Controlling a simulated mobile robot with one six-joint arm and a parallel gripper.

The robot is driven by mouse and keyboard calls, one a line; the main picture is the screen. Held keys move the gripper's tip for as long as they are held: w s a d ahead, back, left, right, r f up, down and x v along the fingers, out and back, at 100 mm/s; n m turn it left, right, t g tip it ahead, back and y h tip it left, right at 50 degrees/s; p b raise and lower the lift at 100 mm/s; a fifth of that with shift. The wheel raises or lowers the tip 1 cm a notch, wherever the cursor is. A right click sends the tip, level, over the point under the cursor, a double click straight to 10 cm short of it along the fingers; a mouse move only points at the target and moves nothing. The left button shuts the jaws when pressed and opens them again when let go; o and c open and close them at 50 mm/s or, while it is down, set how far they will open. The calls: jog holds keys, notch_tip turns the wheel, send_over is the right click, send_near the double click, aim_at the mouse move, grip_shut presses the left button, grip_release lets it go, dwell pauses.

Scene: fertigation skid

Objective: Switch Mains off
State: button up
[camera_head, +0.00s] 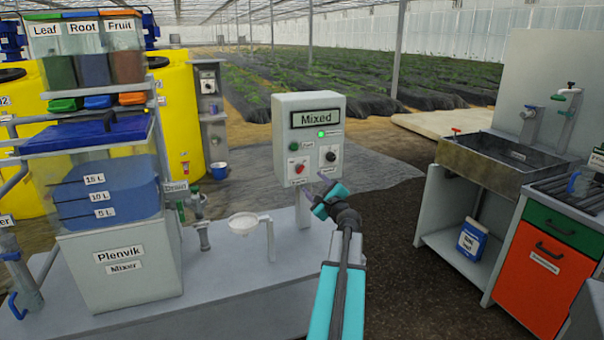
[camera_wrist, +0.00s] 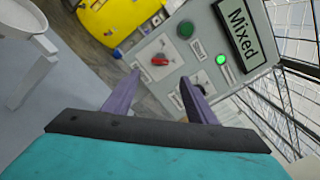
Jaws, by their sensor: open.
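A grey control box (camera_head: 308,140) on a post has a display reading "Mixed" (camera_head: 318,118). Its face carries a lit green lamp (camera_head: 322,133), a green button (camera_head: 294,148), a red switch handle (camera_head: 299,168) at lower left and a black knob (camera_head: 330,156) at lower right. The small labels are too blurred to read surely, so I cannot tell which is Mains. My gripper (camera_head: 324,192) is open and empty, in front of the box's lower part. In the wrist view, the red handle (camera_wrist: 160,60) shows beyond and between my fingertips (camera_wrist: 161,84); the right finger partly hides the knob.
The Plenvik mixer tank (camera_head: 120,265) stands at left, with a white funnel (camera_head: 244,222) on a stand nearer the box. Another small box with a black knob (camera_head: 207,85) is behind. A sink (camera_head: 500,158) and orange cabinet (camera_head: 545,275) stand at right. Floor between is clear.

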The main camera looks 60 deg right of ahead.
aim_at(301, 171)
jog(key=shift+p+x, duration=0.55)
jog(key=shift+x, duration=5.95)
jog(key=c, duration=1)
jog(key=shift+s+a+f, duration=0.1)
jog(key=shift+a, duration=0.45)
jog(key=shift+c, duration=0.3)
jog(key=shift+d, duration=0.35)
